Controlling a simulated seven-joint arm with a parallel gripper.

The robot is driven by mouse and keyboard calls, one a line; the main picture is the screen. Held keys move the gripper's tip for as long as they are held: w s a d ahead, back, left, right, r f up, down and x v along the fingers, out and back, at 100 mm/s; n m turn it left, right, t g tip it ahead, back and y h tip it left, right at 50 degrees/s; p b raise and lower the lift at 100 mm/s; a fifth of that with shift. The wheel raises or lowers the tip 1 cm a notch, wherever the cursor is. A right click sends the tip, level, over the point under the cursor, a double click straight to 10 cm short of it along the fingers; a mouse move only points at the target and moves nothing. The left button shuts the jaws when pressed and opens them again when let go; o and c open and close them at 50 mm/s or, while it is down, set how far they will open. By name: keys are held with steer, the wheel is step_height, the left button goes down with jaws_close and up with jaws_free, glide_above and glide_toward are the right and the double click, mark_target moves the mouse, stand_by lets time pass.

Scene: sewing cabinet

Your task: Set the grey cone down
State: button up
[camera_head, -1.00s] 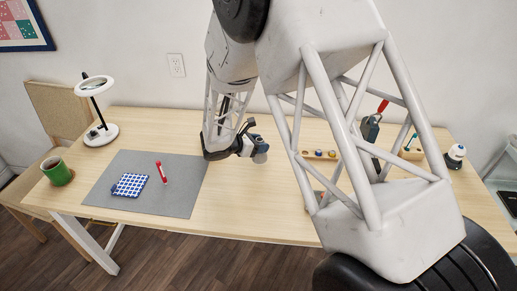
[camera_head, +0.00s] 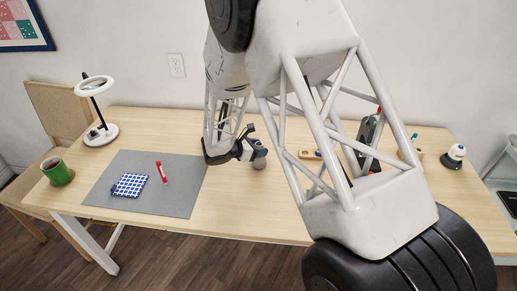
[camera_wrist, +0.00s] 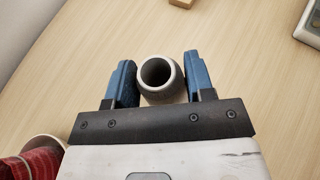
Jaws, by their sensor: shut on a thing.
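The grey cone (camera_wrist: 158,78) is between the two blue fingers of my gripper (camera_wrist: 160,82) in the wrist view, with its open round top facing the camera. My gripper is shut on it. In the head view the cone (camera_head: 260,162) shows as a small grey shape below my gripper (camera_head: 255,150), over the middle of the wooden table (camera_head: 240,205). It looks upright and close to the tabletop; I cannot tell whether its base touches.
A grey mat (camera_head: 185,205) with a checked cloth (camera_head: 129,185) and a red marker (camera_head: 162,172) lies left. A wound red thing (camera_wrist: 35,165) is at the wrist view's lower left.

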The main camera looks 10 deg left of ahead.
steer(key=shift+f, duration=0.2)
steer(key=o, duration=0.9)
steer(key=shift+o, duration=0.2)
steer(key=shift+r, duration=0.1)
steer(key=v, duration=1.2)
stand_by(0.5)
